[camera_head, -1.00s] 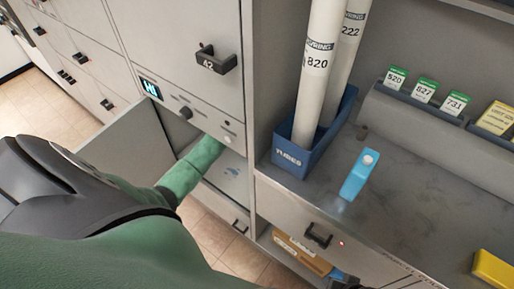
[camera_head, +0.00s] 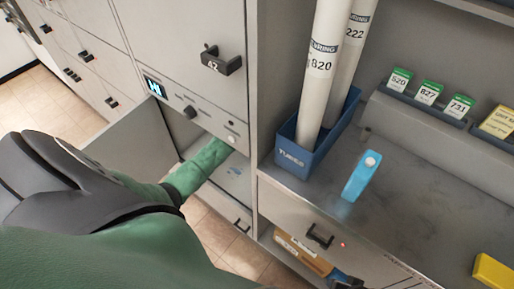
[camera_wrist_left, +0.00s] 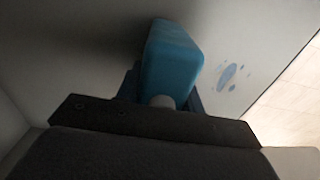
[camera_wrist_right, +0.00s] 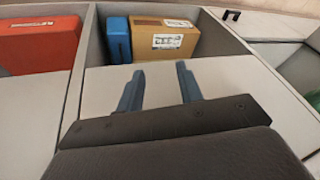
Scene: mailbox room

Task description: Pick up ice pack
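A blue ice pack with a pale cap (camera_wrist_left: 172,62) is close in front of my left gripper (camera_wrist_left: 162,98) in the left wrist view, inside a grey compartment. The left fingers stand apart on either side of its capped end; I cannot tell whether they touch it. In the head view my left forearm reaches into the open locker compartment (camera_head: 236,184), and that gripper is hidden.
The locker door (camera_head: 130,148) hangs open at left. A cardboard box (camera_wrist_right: 163,40), blue box (camera_wrist_right: 119,40) and red box (camera_wrist_right: 40,45) are ahead of my right gripper.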

